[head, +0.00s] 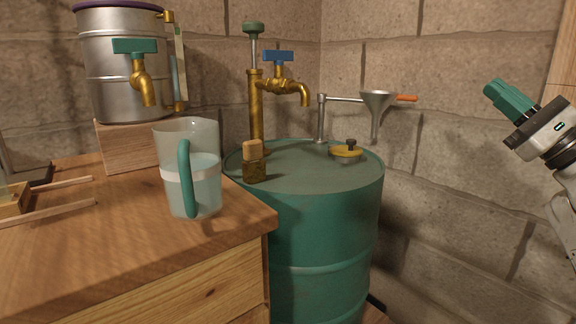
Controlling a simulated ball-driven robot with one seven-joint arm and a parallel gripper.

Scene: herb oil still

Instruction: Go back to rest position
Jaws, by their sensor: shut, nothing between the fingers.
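My gripper (498,112) is at the right edge of the head view, raised in front of the stone wall. Its green and black end points to the left, and it is shut and empty. It is apart from every object. Part of my arm is cut off by the right edge. A clear jug (207,171) with a green handle stands upright on the wooden counter (120,236), with pale liquid in it. A green drum (322,232) stands to the right of the counter.
On the drum stand a brass tap (257,115) with a blue handle, a corked bottle (254,168), a yellow cap (346,151) and a funnel (377,103) on an arm. A steel still (105,75) sits on a wooden block (125,146). Space between drum and gripper is clear.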

